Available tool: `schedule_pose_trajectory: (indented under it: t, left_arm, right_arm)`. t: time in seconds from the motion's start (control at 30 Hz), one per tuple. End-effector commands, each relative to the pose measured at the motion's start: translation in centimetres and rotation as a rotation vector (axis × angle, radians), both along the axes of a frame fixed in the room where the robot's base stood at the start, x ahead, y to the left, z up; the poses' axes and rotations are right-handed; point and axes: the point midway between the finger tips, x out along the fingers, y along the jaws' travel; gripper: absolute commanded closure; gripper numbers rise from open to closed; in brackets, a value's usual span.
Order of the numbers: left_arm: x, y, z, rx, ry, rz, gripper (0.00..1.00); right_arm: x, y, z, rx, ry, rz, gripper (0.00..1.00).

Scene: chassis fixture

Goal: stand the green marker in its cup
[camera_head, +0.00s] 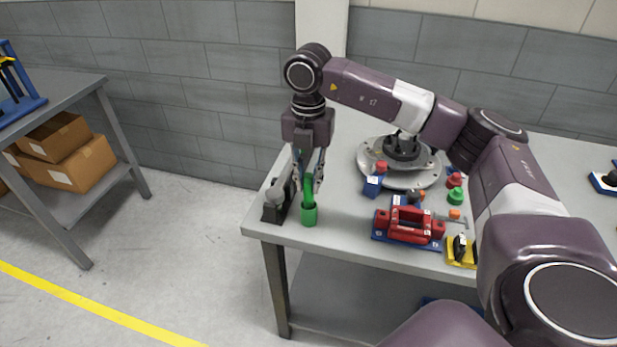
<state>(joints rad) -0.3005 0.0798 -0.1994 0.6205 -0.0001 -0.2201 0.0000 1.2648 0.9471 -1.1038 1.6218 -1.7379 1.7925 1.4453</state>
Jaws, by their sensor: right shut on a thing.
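The green cup (309,216) stands upright at the left front part of the grey table. The green marker (308,190) is upright right above the cup, and its lower end meets or enters the cup's mouth; I cannot tell how deep. My right gripper (308,176) points down over the cup and is shut on the marker. The fingers partly hide the marker's upper part. My left gripper is not in view.
A black fixture with a grey knob (275,204) stands just left of the cup. A red clamp-like part on a blue base (408,225), a yellow block (462,251) and a round metal plate (374,157) lie to the right. The table's left edge is close.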

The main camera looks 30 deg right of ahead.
Motion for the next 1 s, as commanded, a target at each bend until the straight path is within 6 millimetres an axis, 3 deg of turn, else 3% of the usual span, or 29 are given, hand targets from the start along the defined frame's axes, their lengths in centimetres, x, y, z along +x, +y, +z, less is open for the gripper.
schedule_pose_trajectory:
  t: [0.2, 0.5, 0.53, 0.7, 1.0]
  left_arm:
    - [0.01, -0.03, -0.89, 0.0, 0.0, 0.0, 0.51]
    - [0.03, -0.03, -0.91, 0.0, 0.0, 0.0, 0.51]
    - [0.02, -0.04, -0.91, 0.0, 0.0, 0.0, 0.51]
    - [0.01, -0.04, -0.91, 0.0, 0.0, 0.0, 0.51]
    - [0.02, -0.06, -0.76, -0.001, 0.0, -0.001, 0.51]
  right_arm:
    - [-0.01, 0.02, -1.27, 0.0, 0.0, 0.001, 1.0]
    - [0.0, 0.02, -1.37, 0.0, 0.0, 0.0, 1.0]
    - [0.0, 0.01, -1.37, 0.0, 0.0, 0.0, 0.8]
    - [0.0, 0.0, -1.37, 0.0, 0.0, 0.0, 0.63]
    - [0.0, 0.0, -1.18, 0.0, 0.0, 0.0, 0.63]
